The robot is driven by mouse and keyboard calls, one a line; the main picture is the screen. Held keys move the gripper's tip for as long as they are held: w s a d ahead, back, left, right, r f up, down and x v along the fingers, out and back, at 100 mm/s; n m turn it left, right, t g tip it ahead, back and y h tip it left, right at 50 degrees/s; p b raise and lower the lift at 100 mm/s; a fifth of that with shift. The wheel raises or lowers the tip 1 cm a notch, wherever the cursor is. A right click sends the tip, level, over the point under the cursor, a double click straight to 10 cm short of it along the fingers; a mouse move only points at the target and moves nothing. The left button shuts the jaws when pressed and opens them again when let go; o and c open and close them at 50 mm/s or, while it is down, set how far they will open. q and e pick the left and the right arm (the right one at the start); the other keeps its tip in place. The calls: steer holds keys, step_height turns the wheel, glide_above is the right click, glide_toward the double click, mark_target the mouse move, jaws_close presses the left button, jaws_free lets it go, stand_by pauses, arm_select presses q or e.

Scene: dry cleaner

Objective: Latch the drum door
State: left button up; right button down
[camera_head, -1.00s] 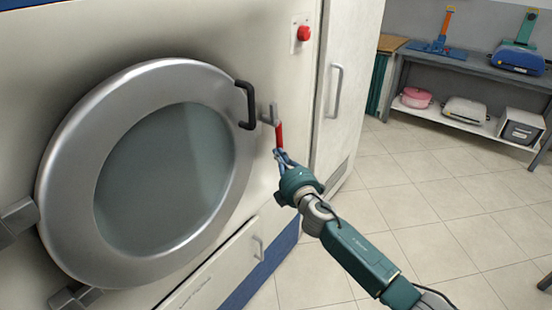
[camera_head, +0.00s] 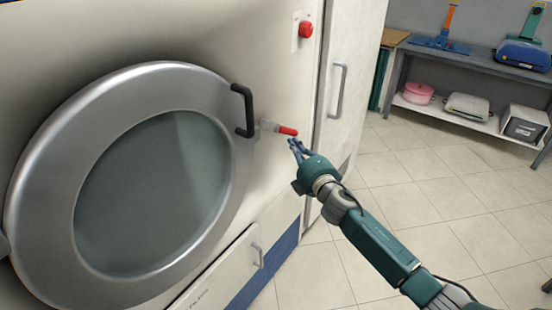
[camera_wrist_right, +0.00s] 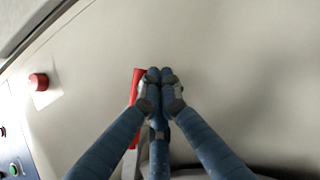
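The round drum door (camera_head: 45,170), a grey metal ring with a glass window, is on the left of the head view and looks closed against the machine front. A black handle (camera_head: 237,105) is on its right rim. Just right of the handle, the latch lever (camera_head: 287,131) with a red grip lies nearly level and points right. My right gripper (camera_head: 296,147) is at the grip's outer end, just below it. In the right wrist view its fingers (camera_wrist_right: 160,78) are together, with the red grip (camera_wrist_right: 135,88) beside them on the left, not between them. My left gripper is out of view.
A red button (camera_head: 306,29) sits above the latch. A tall cabinet door with a grey handle (camera_head: 338,90) is to the right. A drawer handle (camera_head: 258,256) is below. A shelf (camera_head: 475,67) with several items stands at the back right. The tiled floor is clear.

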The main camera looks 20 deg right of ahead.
steer(key=shift+w+d+r+n+t+b, duration=0.15)
steer(key=shift+d+r+n+t+b, duration=0.15)
steer(key=shift+r, duration=0.2)
steer(key=shift+w+d+r+n+t+b, duration=0.15)
steer(key=shift+d+r+n, duration=0.15)
steer(key=shift+d+r, duration=0.15)
steer(key=shift+r, duration=0.15)
steer(key=shift+s, duration=0.45)
steer(key=s+f, duration=0.1)
steer(key=s, duration=1)
